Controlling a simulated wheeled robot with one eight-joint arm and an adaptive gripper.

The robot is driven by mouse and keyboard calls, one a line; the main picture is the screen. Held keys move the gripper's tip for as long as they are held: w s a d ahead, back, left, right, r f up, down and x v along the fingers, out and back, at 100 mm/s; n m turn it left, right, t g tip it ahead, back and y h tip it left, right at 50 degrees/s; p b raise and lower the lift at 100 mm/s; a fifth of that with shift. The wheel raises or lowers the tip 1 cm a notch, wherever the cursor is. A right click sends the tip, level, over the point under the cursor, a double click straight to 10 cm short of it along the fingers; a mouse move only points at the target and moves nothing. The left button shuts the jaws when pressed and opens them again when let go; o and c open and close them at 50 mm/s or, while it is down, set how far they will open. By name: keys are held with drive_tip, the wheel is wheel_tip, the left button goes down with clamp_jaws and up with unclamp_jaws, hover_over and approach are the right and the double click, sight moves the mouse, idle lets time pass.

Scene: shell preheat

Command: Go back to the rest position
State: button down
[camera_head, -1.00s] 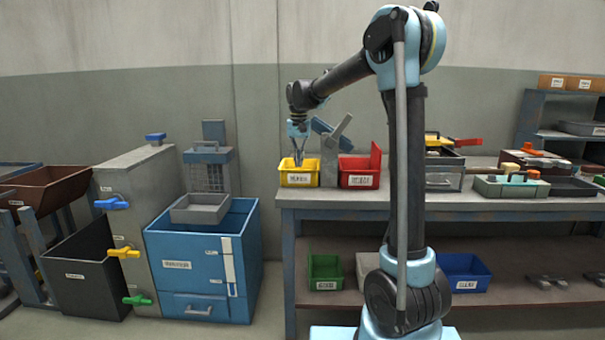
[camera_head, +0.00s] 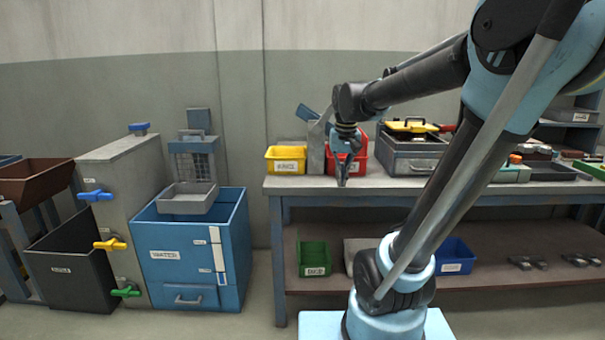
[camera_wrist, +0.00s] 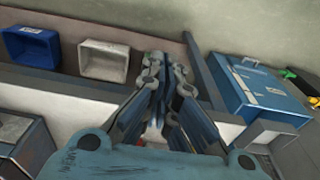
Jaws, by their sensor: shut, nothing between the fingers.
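My gripper (camera_head: 342,172) points down in the head view, in front of the red bin at the bench's front edge. Its fingers are together with nothing between them. In the wrist view my gripper (camera_wrist: 163,115) also shows close up, over the bench edge. My arm folds from the right side of the head view, its upper link partly out of frame.
The workbench (camera_head: 400,187) holds a yellow bin (camera_head: 285,160), a red bin (camera_head: 360,162) and a grey box with a yellow handle (camera_head: 410,150). Green (camera_head: 313,258) and blue (camera_head: 455,256) bins sit on the lower shelf. A blue water tank (camera_head: 185,255) stands left, with clear floor between.

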drive_tip(key=s+d+f, duration=0.3)
drive_tip(key=s+f, duration=0.4)
drive_tip(key=s, duration=0.1)
drive_tip(key=s+d+f+t, duration=0.1)
drive_tip(key=s+d+f, duration=0.3)
drive_tip(key=s+f, duration=0.3)
drive_tip(key=shift+s+f, duration=0.4)
drive_tip(key=shift+s, duration=0.6)
drive_tip(key=shift+w+f, duration=0.2)
drive_tip(key=shift+w, duration=0.3)
